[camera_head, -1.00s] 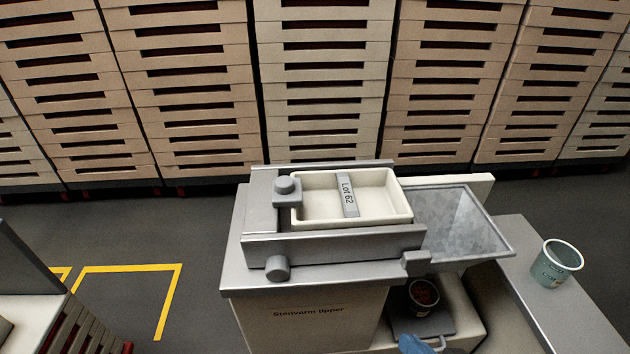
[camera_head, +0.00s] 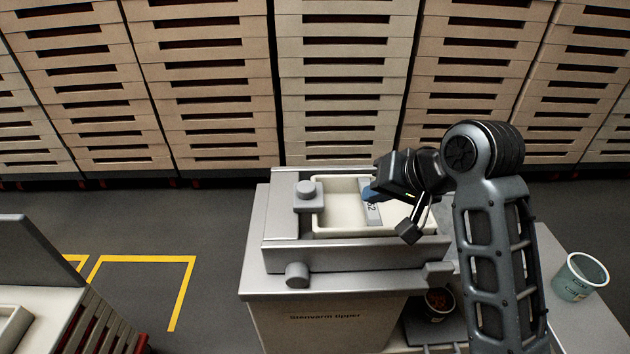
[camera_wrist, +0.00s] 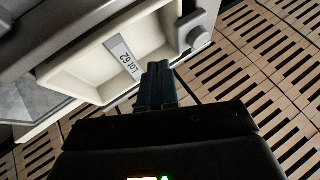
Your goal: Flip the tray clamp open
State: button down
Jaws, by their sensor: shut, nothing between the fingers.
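The cream tray (camera_head: 338,205) lies in the top of the grey tipper machine, with a grey label strip reading "Lot 62" across it. The tray clamp (camera_head: 308,196), a grey block with a round knob, overlaps the tray's left rim. In the wrist view, the clamp (camera_wrist: 194,38) shows at the tray's upper right end. My gripper (camera_head: 371,193) is shut and empty, above the tray and to the right of the clamp, apart from it. Its closed fingers (camera_wrist: 156,72) point toward the tray's edge in the wrist view. My arm hides the tray's right part.
The grey tipper body (camera_head: 320,283) has a round side knob (camera_head: 297,275). A cup with dark red contents (camera_head: 438,303) stands below, and a pale green cup (camera_head: 580,277) stands on the right bench. Stacked crates (camera_head: 345,80) line the back.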

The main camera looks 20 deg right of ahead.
aim_at(297, 201)
jog(key=shift+w+d+r+g, duration=0.15)
jog(key=shift+w+r, duration=0.35)
jog(key=shift+r, duration=0.25)
jog(key=shift+w+d+r+g, duration=0.15)
jog(key=shift+w+r, duration=0.3)
jog(key=shift+r, duration=0.3)
jog(key=shift+a, duration=0.1)
jog(key=shift+w+a+f+p, duration=0.15)
jog(key=shift+w+a+f, duration=0.8)
jog(key=shift+w+f, duration=0.35)
jog(key=shift+w+a+f+p, duration=0.15)
jog(key=shift+w+a+f, duration=0.75)
jog(key=shift+w+f, duration=0.45)
jog(key=shift+w+a+f+p, duration=0.15)
jog(key=shift+w+a+f, duration=0.9)
jog(key=shift+f, duration=0.35)
jog(key=shift+d, duration=0.1)
jog(key=a, duration=0.1)
jog(key=w+a+p, duration=0.1)
jog(key=a, duration=0.1)
jog(key=a+p, duration=0.1)
jog(key=a, duration=0.1)
jog(key=shift+w+a+r, duration=0.1)
jog(key=shift+w+r, duration=0.05)
jog(key=shift+w, duration=0.2)
jog(key=shift+w+a+p, duration=0.15)
jog(key=shift+a+p, duration=0.15)
jog(key=shift+a, duration=0.1)
